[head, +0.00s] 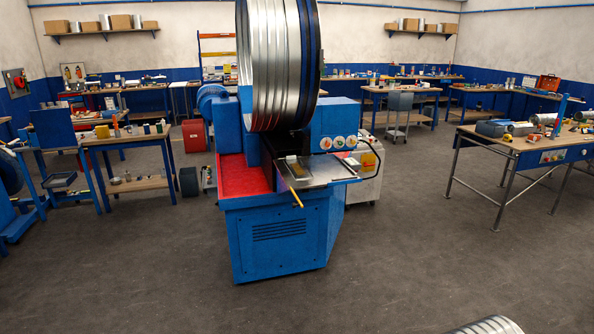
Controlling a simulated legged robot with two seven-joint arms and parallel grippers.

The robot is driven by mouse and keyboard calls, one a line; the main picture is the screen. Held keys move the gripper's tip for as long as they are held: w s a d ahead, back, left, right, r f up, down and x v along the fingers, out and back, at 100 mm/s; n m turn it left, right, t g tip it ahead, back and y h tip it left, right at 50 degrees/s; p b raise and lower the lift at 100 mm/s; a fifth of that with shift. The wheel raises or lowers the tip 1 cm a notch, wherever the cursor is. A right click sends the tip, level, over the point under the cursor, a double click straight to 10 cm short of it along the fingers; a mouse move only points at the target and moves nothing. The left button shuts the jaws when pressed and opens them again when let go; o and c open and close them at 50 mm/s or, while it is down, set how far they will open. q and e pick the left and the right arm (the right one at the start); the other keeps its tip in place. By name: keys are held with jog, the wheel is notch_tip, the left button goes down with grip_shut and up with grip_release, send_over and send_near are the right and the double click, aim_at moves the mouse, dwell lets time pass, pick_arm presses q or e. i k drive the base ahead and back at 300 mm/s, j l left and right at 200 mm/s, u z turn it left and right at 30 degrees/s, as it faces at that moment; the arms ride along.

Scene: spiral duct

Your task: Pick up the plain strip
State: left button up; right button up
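I cannot pick out a plain strip with certainty. A blue machine (279,238) stands in the middle of the head view, with a large silver ribbed spiral duct (262,65) upright on top. A flat silver plate (326,172) lies on the right side of the machine's top. A thin yellow piece (296,196) sticks out at its front edge. Neither of my grippers is in view.
A workbench (510,146) with tools and duct pieces stands at the right. A smaller bench (128,138) stands at the left. A silver ribbed piece (490,326) shows at the bottom edge. The grey floor (400,260) around the machine's front is clear.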

aim_at(298, 170)
jog(key=j, duration=5.7)
jog(key=i+j, duration=1.65)
jog(key=i+l, duration=0.2)
jog(key=i, duration=0.35)
jog(key=i+l, duration=0.2)
jog(key=i, duration=0.4)
jog(key=i+l+z, duration=0.1)
jog(key=i, duration=0.45)
jog(key=l, duration=0.1)
